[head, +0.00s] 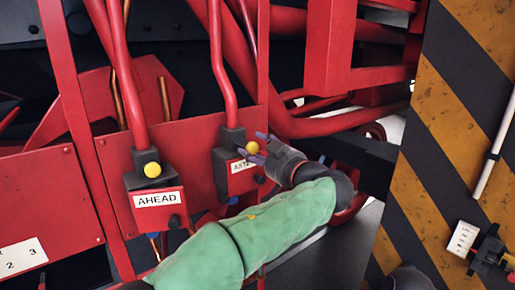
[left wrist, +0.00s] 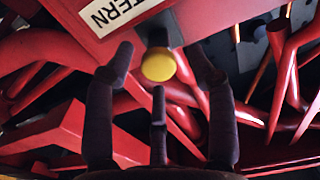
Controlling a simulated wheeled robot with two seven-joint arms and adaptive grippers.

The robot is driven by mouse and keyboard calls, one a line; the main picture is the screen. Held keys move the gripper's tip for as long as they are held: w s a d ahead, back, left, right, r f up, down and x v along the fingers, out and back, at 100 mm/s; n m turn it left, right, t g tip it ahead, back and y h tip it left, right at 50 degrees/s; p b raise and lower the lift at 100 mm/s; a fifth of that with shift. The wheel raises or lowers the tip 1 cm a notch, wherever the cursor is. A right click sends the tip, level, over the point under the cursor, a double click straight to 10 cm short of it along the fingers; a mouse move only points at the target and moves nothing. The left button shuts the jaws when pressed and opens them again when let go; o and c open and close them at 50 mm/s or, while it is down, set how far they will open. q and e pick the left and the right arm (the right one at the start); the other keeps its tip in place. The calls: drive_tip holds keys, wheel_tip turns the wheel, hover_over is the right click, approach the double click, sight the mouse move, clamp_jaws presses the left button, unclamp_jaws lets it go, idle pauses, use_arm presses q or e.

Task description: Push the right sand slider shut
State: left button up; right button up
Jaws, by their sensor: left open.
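The right sand slider is a red box with a partly hidden label (head: 242,166), beginning "AST" in the head view and ending "TERN" in the left wrist view (left wrist: 115,10). Its yellow knob (head: 252,148) shows in both views, on a dark stem in the left wrist view (left wrist: 158,65). My left gripper (head: 252,144) is open at this knob. In the left wrist view its fingers (left wrist: 160,62) stand spread on either side of and below the knob; contact cannot be told. The left slider, labelled AHEAD (head: 158,199), has its own yellow knob (head: 152,169).
Red pipes (head: 222,65) rise from both slider boxes. A red panel (head: 45,205) stands at the left. A yellow and black striped panel (head: 455,125) stands at the right, with a small white scale plate (head: 463,239) near it. Red pipework fills the space behind my left gripper.

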sight(245, 144)
use_arm(q)
clamp_jaws()
drive_tip(key=shift+b+x, duration=0.95)
drive_tip(key=shift+x, duration=0.85)
drive_tip(key=shift+a+r, duration=0.1)
drive_tip(key=shift+r, duration=0.05)
drive_tip(key=shift+s+r, duration=0.1)
drive_tip(key=shift+r, duration=0.05)
drive_tip(key=shift+c, duration=0.4)
unclamp_jaws()
drive_tip(key=shift+o, duration=0.4)
drive_tip(key=shift+w, duration=0.25)
drive_tip(key=shift+f, duration=0.2)
